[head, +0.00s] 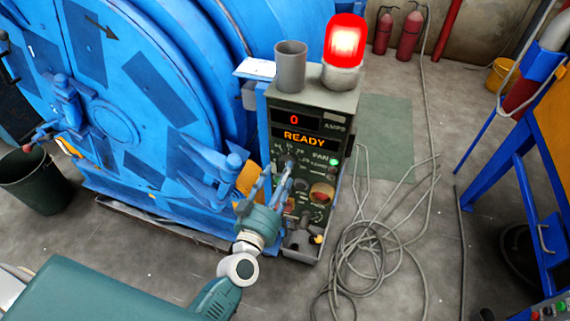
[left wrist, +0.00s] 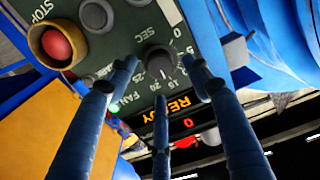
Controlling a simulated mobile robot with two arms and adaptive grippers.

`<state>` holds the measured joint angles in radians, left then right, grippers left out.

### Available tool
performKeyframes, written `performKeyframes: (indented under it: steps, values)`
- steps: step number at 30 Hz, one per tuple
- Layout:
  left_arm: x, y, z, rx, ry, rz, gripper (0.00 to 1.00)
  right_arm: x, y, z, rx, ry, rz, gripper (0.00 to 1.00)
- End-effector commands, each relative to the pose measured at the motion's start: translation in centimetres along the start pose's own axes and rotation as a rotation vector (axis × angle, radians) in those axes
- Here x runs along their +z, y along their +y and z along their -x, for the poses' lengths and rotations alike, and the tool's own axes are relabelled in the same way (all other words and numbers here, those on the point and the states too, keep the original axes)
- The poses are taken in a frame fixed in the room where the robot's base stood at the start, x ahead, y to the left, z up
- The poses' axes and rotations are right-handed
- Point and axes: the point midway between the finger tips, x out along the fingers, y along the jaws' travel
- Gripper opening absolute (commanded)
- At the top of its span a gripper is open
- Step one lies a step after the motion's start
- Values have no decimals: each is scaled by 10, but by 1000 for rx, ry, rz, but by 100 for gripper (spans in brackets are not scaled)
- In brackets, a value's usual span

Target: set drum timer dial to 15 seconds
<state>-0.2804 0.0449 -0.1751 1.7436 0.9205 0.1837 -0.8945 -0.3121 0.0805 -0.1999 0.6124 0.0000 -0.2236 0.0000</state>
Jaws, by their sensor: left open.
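The timer dial (head: 289,161) is a dark round knob on the upper left of the grey-green control panel (head: 308,172). In the left wrist view the dial (left wrist: 159,60) appears upside down, with a scale marked 15, 20, 25 and SEC around it. Its exact setting is not clear to me. My left gripper (head: 279,172) is open in front of the panel. In the left wrist view its blue fingers (left wrist: 163,72) are spread around the dial, apart from one another; whether they touch it is unclear. My right gripper is not in view.
The display (head: 304,136) reads READY, with 0 AMPS above. A red lamp (head: 345,42) glows on the box beside a grey cup (head: 291,66). A red button (left wrist: 56,45) sits near the dial. The blue drum (head: 120,90) stands left; cables (head: 385,245) lie right.

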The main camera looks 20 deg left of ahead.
Motion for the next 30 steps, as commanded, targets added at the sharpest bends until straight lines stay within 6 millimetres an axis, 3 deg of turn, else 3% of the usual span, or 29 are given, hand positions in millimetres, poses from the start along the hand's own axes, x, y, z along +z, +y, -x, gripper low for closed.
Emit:
performKeyframes:
  steps: [7,18,20,25,30]
  values:
    - [0,-1,-34,-1,1,1,50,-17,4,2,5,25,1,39]
    - [0,0,-41,-1,-1,1,50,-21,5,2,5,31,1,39]
    - [0,0,-41,-1,-1,1,42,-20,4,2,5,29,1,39]
    - [0,-1,-40,-1,0,1,8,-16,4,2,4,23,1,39]
    - [-2,-1,-41,-1,1,9,5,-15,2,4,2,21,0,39]
